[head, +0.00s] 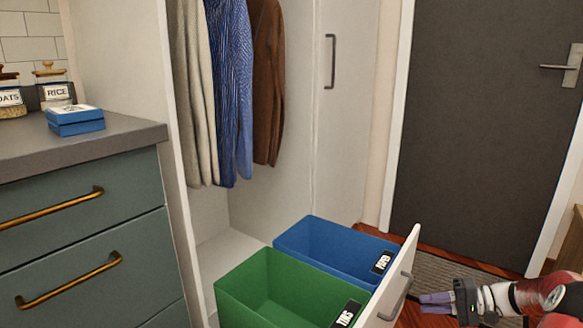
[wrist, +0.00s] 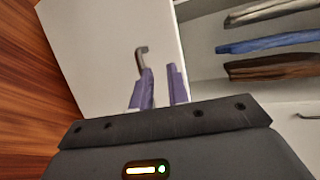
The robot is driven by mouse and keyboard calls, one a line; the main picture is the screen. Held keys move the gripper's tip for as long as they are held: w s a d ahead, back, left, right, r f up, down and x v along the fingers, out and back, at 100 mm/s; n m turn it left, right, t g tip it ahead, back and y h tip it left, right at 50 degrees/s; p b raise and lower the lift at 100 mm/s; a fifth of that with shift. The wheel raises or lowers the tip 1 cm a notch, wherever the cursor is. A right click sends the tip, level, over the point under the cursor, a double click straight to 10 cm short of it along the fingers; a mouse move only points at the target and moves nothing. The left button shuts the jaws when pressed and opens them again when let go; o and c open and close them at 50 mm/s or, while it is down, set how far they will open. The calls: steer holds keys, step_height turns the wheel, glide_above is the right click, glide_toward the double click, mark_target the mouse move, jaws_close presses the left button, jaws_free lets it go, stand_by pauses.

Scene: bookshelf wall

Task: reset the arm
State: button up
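My gripper (head: 436,303) is at the lower right of the head view, just right of the handle (head: 396,297) on the front panel of the pulled-out bin drawer. In the wrist view its two purple fingers (wrist: 162,90) stand apart with a gap between them and nothing held. The drawer handle (wrist: 141,61) shows beyond the left finger in the wrist view; I cannot tell whether they touch. In the head view the gripper looks apart from the handle. The rest of my arm runs off the lower right corner.
The drawer holds a green bin (head: 245,283) and a blue bin (head: 330,240). Clothes (head: 232,90) hang in the open wardrobe behind. A grey counter (head: 110,138) with a blue box (head: 75,122) and jars is at left. A dark door (head: 480,120) stands at right.

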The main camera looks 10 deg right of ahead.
steer(key=s+a+r+n+g+h+p, duration=0.2)
steer(key=s+a+r+g+h, duration=0.15)
steer(key=a+r, duration=0.5)
steer(key=s+a+r+n+g+h+p, duration=0.15)
steer(key=a+r+h, duration=0.35)
steer(key=a, duration=0.7)
steer(key=s+a+r+n+t+h+p, duration=0.1)
steer(key=s+a+r+t+h, duration=0.1)
steer(key=s, duration=0.6)
steer(key=s+a+r+n+t+h+p, duration=0.2)
steer(key=s+a+r, duration=0.3)
steer(key=s, duration=0.3)
steer(key=shift+a+t+h, duration=0.3)
steer(key=shift+a+h, duration=0.15)
steer(key=shift+h, duration=0.1)
